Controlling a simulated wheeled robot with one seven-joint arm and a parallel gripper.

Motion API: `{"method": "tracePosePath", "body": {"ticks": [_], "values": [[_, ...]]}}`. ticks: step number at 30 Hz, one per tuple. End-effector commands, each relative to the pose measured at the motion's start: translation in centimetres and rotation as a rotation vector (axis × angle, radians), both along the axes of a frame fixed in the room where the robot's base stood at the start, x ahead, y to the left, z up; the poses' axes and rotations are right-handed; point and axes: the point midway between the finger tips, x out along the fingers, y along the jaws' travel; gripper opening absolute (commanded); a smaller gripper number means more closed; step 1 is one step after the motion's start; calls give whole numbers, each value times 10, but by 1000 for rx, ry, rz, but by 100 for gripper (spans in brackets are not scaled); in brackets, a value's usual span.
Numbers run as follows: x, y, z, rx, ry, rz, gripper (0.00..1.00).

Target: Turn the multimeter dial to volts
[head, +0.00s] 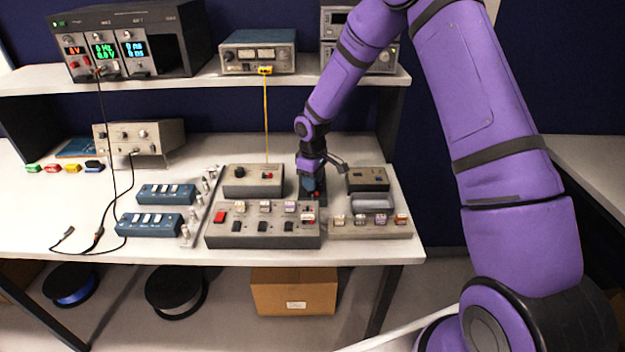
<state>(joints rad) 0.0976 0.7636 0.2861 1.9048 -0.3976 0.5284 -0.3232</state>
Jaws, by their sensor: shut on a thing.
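My gripper (313,188) points down at the middle of the bench, at the end of the purple arm. It is over a small dark unit (319,201), which looks like the multimeter and sits between a grey box and a darker box. The gripper appears shut on the dial on top of this unit. The fingers hide the dial and most of the unit's face, so the dial's setting and markings cannot be read.
A switch panel (262,228) and a lower grey panel (371,228) lie in front. A yellow cable (266,120) hangs from the shelf instrument (258,52) behind.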

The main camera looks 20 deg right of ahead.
Motion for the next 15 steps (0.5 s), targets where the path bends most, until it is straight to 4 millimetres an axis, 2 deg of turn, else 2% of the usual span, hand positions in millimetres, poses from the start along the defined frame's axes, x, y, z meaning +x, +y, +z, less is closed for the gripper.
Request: {"method": "tracePosePath", "body": {"ticks": [7, 15], "values": [[0, 1, 0, -1, -1, -172, 7], [0, 0, 0, -1, -1, -281, 7]]}}
